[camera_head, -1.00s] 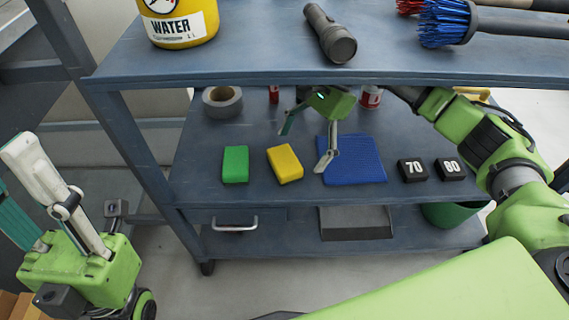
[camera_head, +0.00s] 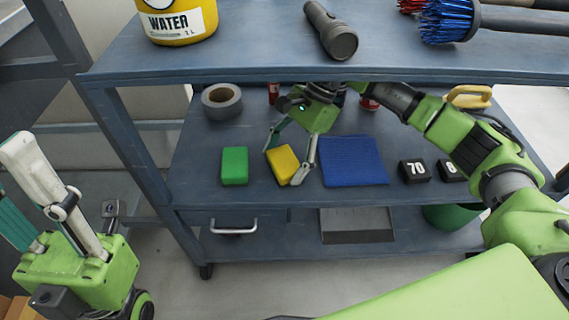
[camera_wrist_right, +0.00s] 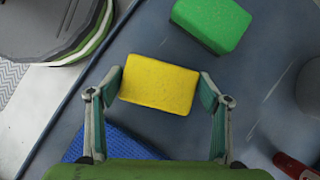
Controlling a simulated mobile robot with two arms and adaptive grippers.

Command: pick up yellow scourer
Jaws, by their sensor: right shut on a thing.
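The yellow scourer (camera_head: 282,162) lies on the middle shelf of the blue-grey cart, between the green scourer (camera_head: 235,166) and the blue cloth (camera_head: 352,160). My right gripper (camera_head: 283,168) reaches down under the top shelf with a finger at each side of the yellow scourer. In the right wrist view the yellow scourer (camera_wrist_right: 160,84) sits between the fingertips, and the gripper is shut on it. My left gripper (camera_head: 45,205) is at the left, away from the cart; its fingers look spread and empty.
A tape roll (camera_head: 222,101) and red cans stand behind on the middle shelf. Black number blocks (camera_head: 415,170) lie at the right. The top shelf (camera_head: 250,60) overhangs, with a yellow water container (camera_head: 178,22), a flashlight (camera_head: 331,32) and brushes (camera_head: 448,20) on it.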

